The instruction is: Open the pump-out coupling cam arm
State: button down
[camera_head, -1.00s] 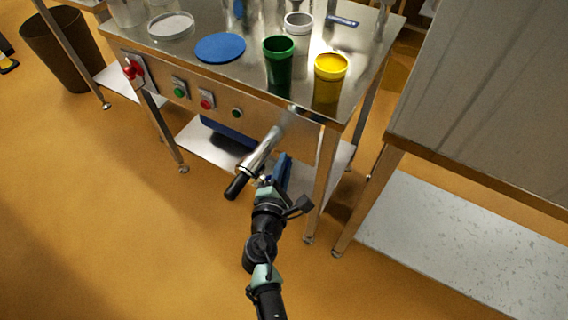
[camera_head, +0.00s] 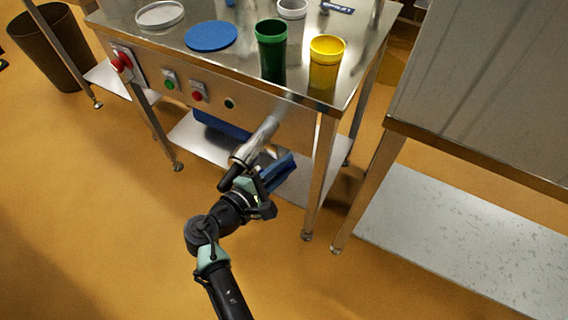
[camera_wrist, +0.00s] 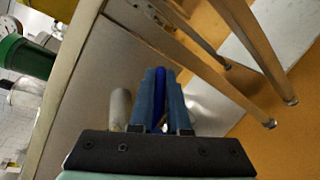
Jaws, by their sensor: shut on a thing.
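A pale metal outlet pipe (camera_head: 258,138) slants down from the front of the steel table, with the coupling's dark end (camera_head: 229,181) at its lower end. The pipe also shows in the wrist view (camera_wrist: 120,108), left of the fingers. My gripper (camera_head: 287,168) is beside the lower pipe, its blue fingers pointing right in the head view. In the wrist view the fingers (camera_wrist: 160,78) are close together around a narrow blue strip. My gripper is shut on the cam arm, which is mostly hidden by the fingers and wrist.
The steel table (camera_head: 372,62) carries a green cup (camera_head: 271,52), a yellow cup (camera_head: 326,62) and a blue disc (camera_head: 211,36). Its front leg (camera_head: 321,175) stands right of my gripper. Control buttons line its front. Open floor (camera_head: 100,230) lies left.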

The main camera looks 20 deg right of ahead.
dwell(0.4)
jog(key=c, duration=0.9)
grip_release()
jog(key=p+v, duration=0.2)
jog(key=v, duration=1.1)
jog(key=shift+f, duration=0.15)
